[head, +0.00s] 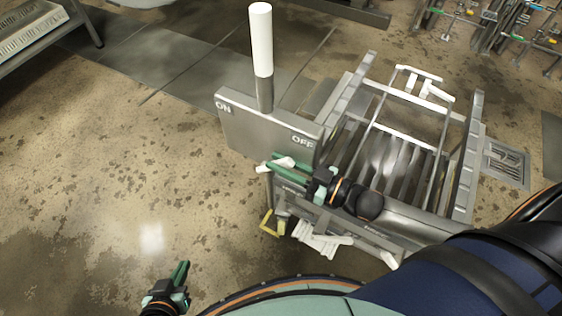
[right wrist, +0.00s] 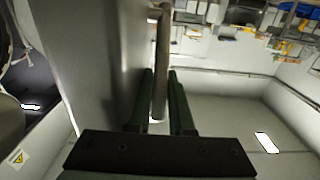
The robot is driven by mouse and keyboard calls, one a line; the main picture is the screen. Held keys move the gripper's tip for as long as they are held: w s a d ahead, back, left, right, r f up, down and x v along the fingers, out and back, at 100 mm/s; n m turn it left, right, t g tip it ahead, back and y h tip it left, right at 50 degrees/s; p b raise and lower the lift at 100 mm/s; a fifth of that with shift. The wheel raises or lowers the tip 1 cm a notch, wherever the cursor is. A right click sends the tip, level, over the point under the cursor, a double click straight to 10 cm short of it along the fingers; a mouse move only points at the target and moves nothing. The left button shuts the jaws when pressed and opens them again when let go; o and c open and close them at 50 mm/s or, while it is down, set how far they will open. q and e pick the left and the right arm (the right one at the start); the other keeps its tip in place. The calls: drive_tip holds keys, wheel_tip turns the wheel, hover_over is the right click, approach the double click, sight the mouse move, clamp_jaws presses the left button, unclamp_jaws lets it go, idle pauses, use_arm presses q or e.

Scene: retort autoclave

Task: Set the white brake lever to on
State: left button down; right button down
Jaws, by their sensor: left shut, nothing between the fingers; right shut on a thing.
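The brake lever has a white grip (head: 261,38) on a grey rod and stands up from a grey metal plate (head: 240,122). The plate is marked ON at its left end and OFF at its right. The rod leaves the plate between the two marks. My right gripper (head: 276,168) is below the OFF end, apart from the white grip. It is shut on a pale bar (right wrist: 160,65), which stands close beside a grey surface in the right wrist view. I cannot tell what the bar belongs to. My left gripper (head: 181,273) is shut and empty over the floor.
A metal cart frame with rollers (head: 398,165) stands right of the plate. A yellow piece (head: 268,224) and white slats (head: 315,238) are below my right gripper. A rack (head: 40,30) stands at upper left. The floor left of the plate is clear.

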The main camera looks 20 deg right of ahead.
use_arm(q)
drive_tip(key=shift+s+f, duration=0.1)
drive_tip(key=shift+s, duration=0.05)
drive_tip(key=shift+w, duration=0.25)
idle(0.6)
